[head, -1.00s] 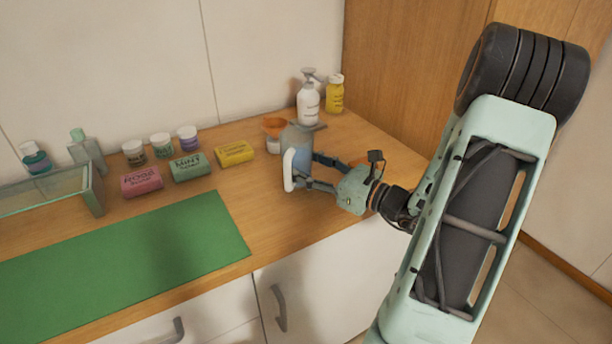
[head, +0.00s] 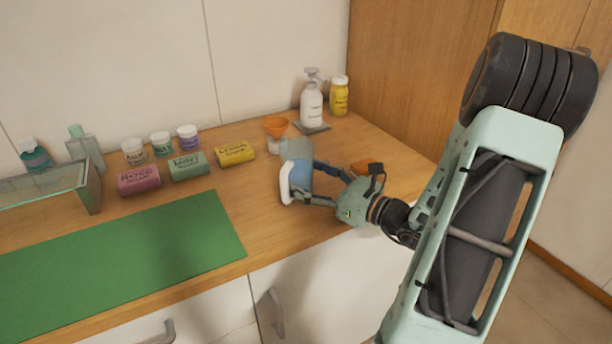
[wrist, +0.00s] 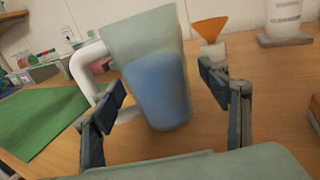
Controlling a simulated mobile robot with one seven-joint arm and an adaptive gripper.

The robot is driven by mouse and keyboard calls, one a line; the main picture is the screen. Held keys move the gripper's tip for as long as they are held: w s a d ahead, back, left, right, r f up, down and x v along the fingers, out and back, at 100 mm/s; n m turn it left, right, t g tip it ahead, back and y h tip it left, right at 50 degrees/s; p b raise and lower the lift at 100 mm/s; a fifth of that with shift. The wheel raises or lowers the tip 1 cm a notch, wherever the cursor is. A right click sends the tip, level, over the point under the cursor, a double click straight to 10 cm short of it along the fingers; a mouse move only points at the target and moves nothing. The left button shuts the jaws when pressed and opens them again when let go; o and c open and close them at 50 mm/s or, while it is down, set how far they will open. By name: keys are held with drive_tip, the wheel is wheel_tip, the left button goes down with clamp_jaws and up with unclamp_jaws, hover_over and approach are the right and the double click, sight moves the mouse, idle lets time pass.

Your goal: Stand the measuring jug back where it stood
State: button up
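The measuring jug (head: 297,152) is grey and translucent with blue contents and a white handle (head: 285,183). It is near the front right of the wooden counter. In the wrist view the jug (wrist: 155,85) is blurred and leans, its handle to the left. My gripper (head: 306,179) has one finger on each side of the jug. In the wrist view my gripper (wrist: 162,88) is spread. A small gap shows between the right finger and the jug; the left finger is close beside the body, below the handle. I cannot tell whether the jug's base touches the counter.
An orange funnel (head: 276,127) stands just behind the jug. A pump bottle (head: 311,105) and yellow bottle (head: 339,97) stand at the back. Soap bars, including a yellow one (head: 235,152), lie left. A green mat (head: 130,260) covers the left front. An orange object (head: 364,166) lies behind my gripper.

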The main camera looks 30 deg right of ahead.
drive_tip(key=shift+r, duration=0.3)
drive_tip(key=v, duration=1.2)
drive_tip(key=shift+d+f+p, duration=0.1)
drive_tip(key=shift+p, duration=0.25)
